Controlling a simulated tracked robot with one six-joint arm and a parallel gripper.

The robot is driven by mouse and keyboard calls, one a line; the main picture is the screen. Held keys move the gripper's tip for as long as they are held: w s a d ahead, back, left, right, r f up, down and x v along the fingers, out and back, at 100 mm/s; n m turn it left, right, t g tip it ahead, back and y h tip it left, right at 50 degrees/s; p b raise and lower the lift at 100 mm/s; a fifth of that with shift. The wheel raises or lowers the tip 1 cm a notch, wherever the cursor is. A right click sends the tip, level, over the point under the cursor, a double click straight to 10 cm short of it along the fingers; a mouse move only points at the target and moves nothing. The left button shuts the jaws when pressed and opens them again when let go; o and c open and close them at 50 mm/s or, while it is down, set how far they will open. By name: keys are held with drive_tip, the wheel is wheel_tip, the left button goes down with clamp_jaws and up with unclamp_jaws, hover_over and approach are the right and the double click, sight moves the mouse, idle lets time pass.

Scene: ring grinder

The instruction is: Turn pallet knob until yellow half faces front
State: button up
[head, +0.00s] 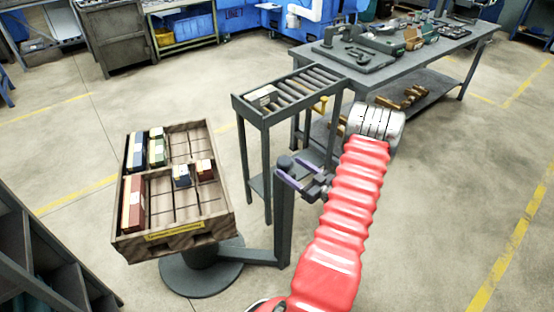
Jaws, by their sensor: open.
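The pallet (222,208) is a brown tray on a round grey turntable base at the left, with a yellow label (174,233) on its near edge. A grey arm runs from the base to an upright post (285,225). A dark round knob (285,162) shows at the post's top. No yellow half is visible on it. My gripper (289,170) is open at the post's top, its purple-edged fingers pointing left beside the knob. They seem to lie on either side of it; I cannot tell if they touch. My red-sleeved arm comes from the lower right.
Several small boxes (133,204) stand in the pallet. A roller conveyor (292,92) with a small part on it stands behind the post. A grey workbench (400,55) with tools is at the back right. Dark shelving (45,255) is at lower left. The right floor is clear.

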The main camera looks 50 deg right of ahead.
drive_tip(key=w+d, duration=0.1)
drive_tip(key=w, duration=0.7)
drive_tip(key=shift+w, duration=0.1)
drive_tip(key=c, duration=1.1)
